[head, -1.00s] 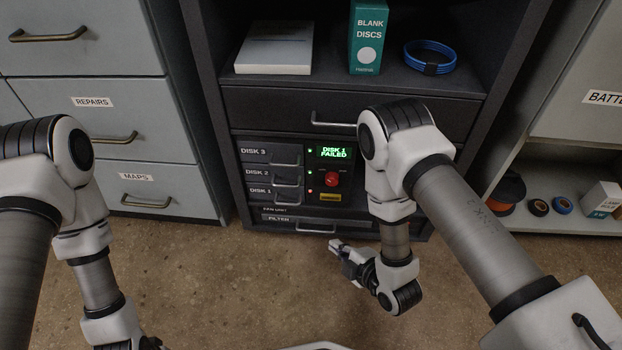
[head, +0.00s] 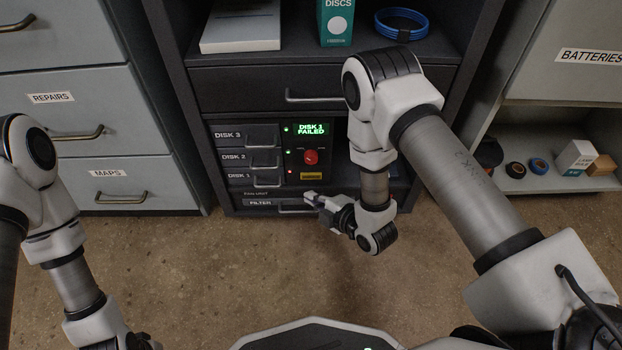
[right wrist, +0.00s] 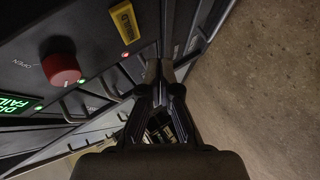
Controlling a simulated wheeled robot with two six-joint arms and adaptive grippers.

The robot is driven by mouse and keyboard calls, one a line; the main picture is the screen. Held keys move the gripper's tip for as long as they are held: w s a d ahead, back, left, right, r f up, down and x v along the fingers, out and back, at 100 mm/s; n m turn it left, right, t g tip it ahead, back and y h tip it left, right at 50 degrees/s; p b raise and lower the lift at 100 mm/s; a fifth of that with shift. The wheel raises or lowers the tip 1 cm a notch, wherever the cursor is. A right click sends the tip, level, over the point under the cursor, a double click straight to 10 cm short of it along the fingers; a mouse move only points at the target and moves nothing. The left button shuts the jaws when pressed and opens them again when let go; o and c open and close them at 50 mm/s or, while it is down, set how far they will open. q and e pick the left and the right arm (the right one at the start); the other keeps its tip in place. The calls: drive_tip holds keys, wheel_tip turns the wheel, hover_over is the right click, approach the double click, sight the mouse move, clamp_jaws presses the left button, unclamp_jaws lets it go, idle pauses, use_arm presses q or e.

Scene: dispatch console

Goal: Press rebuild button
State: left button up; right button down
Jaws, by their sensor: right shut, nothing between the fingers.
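The disk unit's control panel (head: 323,147) has a green screen (head: 311,129) reading "DISK 1 FAILED", a red round knob (head: 310,157) and a yellow rectangular piece (head: 312,176) below it. In the right wrist view the red knob (right wrist: 60,68) and the yellow piece (right wrist: 125,22) show up close; the yellow piece's lettering is too small to read surely. My right gripper (head: 310,198) is shut and empty, in front of the panel's lower edge, below the yellow piece in the head view. Its fingertips (right wrist: 165,72) appear apart from both controls. My left gripper's fingers are out of view.
Disk drawers (head: 248,157) with handles sit left of the panel, and a filter drawer (head: 262,203) lies beneath. A closed drawer (head: 240,92) and a shelf are above. Grey cabinets (head: 85,150) stand left. The floor (head: 230,270) in front is clear.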

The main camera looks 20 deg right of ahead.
sight(305, 179)
drive_tip(key=w, duration=0.1)
drive_tip(key=w+d, duration=0.1)
drive_tip(key=w, duration=0.1)
drive_tip(key=shift+w, duration=0.1)
idle(1.4)
drive_tip(key=shift+w+d, duration=0.1)
drive_tip(key=shift+w, duration=0.2)
drive_tip(key=shift+w+d, duration=0.1)
drive_tip(key=shift+w, duration=0.3)
idle(0.4)
drive_tip(key=shift+s, duration=0.15)
drive_tip(key=shift+s+a+p, duration=0.25)
drive_tip(key=shift+s+p, duration=0.3)
drive_tip(key=shift+s, duration=0.1)
